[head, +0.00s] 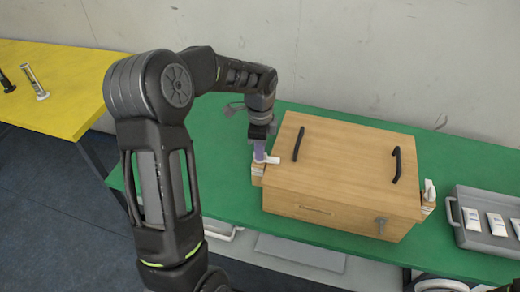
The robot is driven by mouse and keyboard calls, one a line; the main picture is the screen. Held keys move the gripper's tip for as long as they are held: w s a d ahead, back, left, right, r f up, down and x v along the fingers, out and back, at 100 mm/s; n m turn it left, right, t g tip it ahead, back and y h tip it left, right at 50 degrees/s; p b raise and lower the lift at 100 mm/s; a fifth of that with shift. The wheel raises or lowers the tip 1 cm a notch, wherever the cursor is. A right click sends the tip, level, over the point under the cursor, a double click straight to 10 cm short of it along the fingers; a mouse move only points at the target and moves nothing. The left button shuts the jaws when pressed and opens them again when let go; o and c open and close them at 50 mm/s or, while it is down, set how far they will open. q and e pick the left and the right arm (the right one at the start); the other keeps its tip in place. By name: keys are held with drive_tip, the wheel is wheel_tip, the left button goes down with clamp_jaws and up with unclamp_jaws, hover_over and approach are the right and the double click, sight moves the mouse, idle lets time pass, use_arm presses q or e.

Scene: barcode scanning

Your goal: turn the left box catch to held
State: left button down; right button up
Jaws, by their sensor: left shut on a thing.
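A wooden box (343,185) with two black handles on its lid stands on the green table. The left catch (270,159), a white piece on a small wooden block (257,175), is at the box's left side. My left gripper (260,153) points down and is shut on the catch; its fingers partly hide it. A similar white catch (429,189) stands upright at the box's right side.
A grey tray (454,218) with several white tubes stands at the right on the green table (215,180). A yellow table (70,80) is at the far left.

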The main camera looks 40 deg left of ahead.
use_arm(q)
drive_tip(key=shift+m, duration=0.8)
drive_tip(key=c, duration=1.5)
unclamp_jaws()
wheel_tip(320, 180, up, 8)
drive_tip(key=shift+f+b, duration=0.1)
drive_tip(key=shift+b, duration=0.4)
